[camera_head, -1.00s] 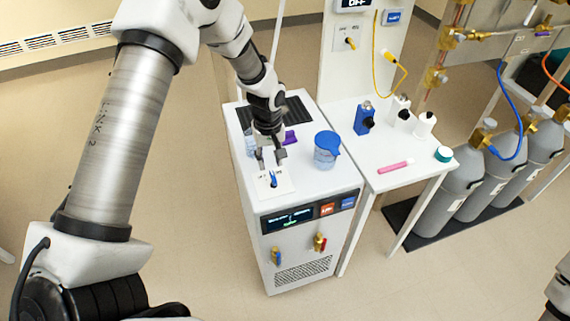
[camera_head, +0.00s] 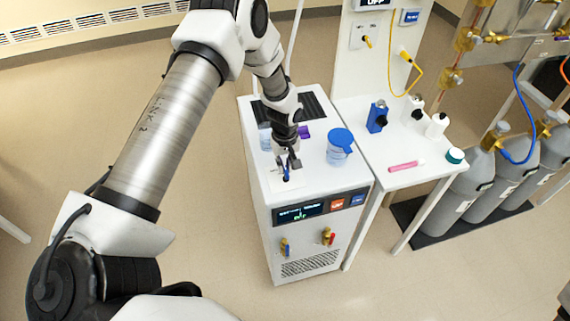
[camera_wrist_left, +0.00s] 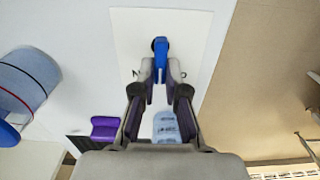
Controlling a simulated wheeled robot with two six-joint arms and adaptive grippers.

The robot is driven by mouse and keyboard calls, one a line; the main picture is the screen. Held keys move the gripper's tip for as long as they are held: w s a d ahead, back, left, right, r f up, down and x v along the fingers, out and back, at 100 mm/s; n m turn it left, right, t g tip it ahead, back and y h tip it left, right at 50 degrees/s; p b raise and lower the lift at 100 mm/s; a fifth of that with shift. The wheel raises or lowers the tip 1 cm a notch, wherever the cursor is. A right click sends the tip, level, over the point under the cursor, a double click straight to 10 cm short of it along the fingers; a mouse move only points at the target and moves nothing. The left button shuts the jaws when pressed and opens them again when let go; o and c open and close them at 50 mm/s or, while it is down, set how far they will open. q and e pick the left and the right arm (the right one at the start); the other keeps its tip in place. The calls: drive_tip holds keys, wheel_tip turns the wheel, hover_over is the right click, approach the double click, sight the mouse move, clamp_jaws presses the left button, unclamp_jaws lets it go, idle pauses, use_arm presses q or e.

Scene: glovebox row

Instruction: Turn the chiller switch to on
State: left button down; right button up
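The chiller (camera_head: 262,215) is a white box with a dark display on its front. Its switch is a blue handle (camera_wrist_left: 160,52) on a white plate (camera_wrist_left: 190,30) on the chiller top; in the head view the handle (camera_head: 287,178) is small and partly covered by my fingers. My left gripper (camera_head: 288,164) points down at the switch. In the left wrist view its fingertips (camera_wrist_left: 161,72) lie close on both sides of the handle, seemingly touching it. The plate's lettering is mostly hidden by the fingers. My right gripper is out of view.
A blue-lidded beaker (camera_head: 340,147) stands right of my left gripper on the chiller. A purple item (camera_head: 304,132) is behind the gripper. A side table (camera_head: 385,150) holds bottles and a pink marker (camera_head: 405,166). Grey gas cylinders (camera_head: 468,183) stand at right.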

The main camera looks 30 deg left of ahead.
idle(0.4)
use_arm(q)
drive_tip(key=shift+w+d+f+m+b, duration=0.1)
drive_tip(key=shift+m+b, duration=0.5)
drive_tip(key=shift+m, duration=0.7)
drive_tip(key=shift+d+m+b, duration=0.15)
drive_tip(key=shift+m+b, duration=0.3)
drive_tip(key=shift+m, duration=1.15)
drive_tip(key=c, duration=1.2)
unclamp_jaws()
drive_tip(key=shift+w, duration=0.15)
wheel_tip(320, 180, up, 12)
